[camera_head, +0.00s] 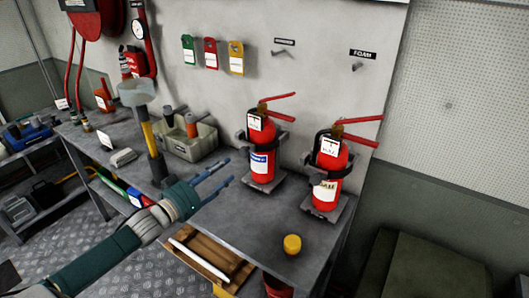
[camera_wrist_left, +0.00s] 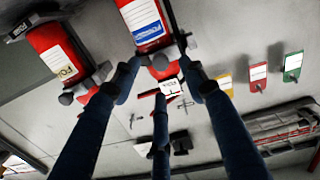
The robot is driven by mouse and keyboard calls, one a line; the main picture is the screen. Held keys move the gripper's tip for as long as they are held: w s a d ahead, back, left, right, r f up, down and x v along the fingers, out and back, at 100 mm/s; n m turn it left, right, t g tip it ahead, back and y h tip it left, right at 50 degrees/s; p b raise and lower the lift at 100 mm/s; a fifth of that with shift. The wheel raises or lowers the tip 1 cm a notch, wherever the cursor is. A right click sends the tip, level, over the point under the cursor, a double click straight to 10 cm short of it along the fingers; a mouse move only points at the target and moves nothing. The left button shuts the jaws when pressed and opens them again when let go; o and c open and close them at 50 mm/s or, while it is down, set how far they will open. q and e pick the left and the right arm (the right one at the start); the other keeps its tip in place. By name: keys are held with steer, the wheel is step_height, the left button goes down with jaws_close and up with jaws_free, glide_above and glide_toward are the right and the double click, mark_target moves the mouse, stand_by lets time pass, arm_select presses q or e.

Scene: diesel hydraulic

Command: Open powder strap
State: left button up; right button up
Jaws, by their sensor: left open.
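The powder extinguisher (camera_head: 261,165), red with a blue-and-white label, stands upright in a wall bracket above the bench. Its dark strap (camera_head: 281,140) wraps around the body and looks closed. In the left wrist view the powder extinguisher (camera_wrist_left: 147,22) appears upside down, partly behind my fingers. My left gripper (camera_head: 225,172) is open and empty, left of the powder extinguisher and pointing towards it. In the left wrist view the left gripper (camera_wrist_left: 161,80) has its fingers spread below the extinguisher in the picture. I cannot tell whether a finger touches the strap. My right gripper is not in view.
A foam extinguisher (camera_head: 326,190) stands in a similar bracket to the right. A yellow-topped object (camera_head: 292,245) is at the bench's front. A grey bin (camera_head: 190,142) and a yellow-handled hammer (camera_head: 150,140) are behind my arm. Coloured tags (camera_head: 211,53) hang on the wall.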

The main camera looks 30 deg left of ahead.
mark_target(242, 153)
arm_select(q)
steer(key=w, duration=0.3)
steer(key=w+d+r, duration=0.1)
steer(key=w, duration=0.1)
steer(key=shift+w+r+p, duration=0.1)
steer(key=shift+w+p, duration=0.1)
steer(key=shift+p, duration=0.1)
steer(key=w, duration=0.3)
steer(key=shift+w+d, duration=0.15)
steer(key=shift+d, duration=0.05)
steer(key=shift+w+d+p, duration=0.15)
steer(key=shift+w+p, duration=0.15)
steer(key=shift+w, duration=0.55)
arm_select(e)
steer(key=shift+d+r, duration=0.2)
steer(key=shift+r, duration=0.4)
arm_select(q)
jaws_close()
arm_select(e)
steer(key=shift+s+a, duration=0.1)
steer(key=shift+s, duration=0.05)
